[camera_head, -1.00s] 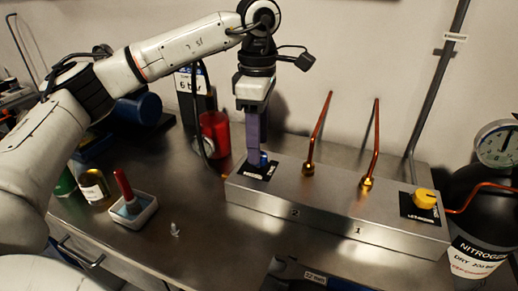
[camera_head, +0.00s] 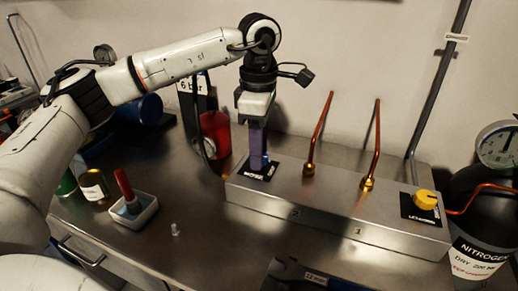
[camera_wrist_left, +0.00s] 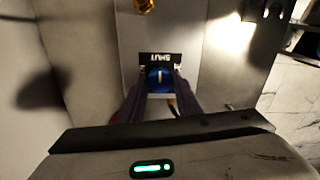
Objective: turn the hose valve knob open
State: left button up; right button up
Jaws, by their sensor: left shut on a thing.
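The hose valve knob is a small blue knob (camera_wrist_left: 158,77) with a white mark, which points up and down in the left wrist view. It sits by a black plate (camera_head: 258,173) on the left end of the grey metal block (camera_head: 310,208). The plate's word reads SHUT, upside down, in the left wrist view. My left gripper (camera_head: 256,165) points down over the knob, its purple fingers shut on either side of it. In the head view the fingers hide most of the knob. My right gripper is not in view.
Two copper tubes (camera_head: 318,135) rise from brass fittings on the block. A yellow knob (camera_head: 425,199) sits at its right end, beside a black nitrogen cylinder (camera_head: 480,205). A white tray (camera_head: 134,214) with a red-handled tool and a small fitting (camera_head: 175,229) stand at the left.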

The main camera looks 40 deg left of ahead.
pick_arm(q)
jog(key=shift+n, duration=0.3)
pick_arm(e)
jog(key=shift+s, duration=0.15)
pick_arm(q)
jog(key=shift+n, duration=0.6)
jog(key=n+p, duration=0.1)
jog(key=n, duration=0.2)
jog(key=shift+r, duration=0.1)
jog(key=n, duration=0.4)
jog(key=shift+p, duration=0.4)
jog(key=n+p, duration=0.1)
jog(key=n, duration=0.4)
jog(key=shift+n, duration=0.3)
jog(key=shift+n+p, duration=0.35)
jog(key=shift+n, duration=1.25)
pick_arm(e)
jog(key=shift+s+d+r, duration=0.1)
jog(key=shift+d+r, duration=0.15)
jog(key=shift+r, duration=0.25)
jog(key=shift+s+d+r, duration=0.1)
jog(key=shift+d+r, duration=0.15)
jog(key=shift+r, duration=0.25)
pick_arm(q)
jog(key=shift+o, duration=0.2)
jog(key=shift+c, duration=0.2)
jog(key=o, duration=1.1)
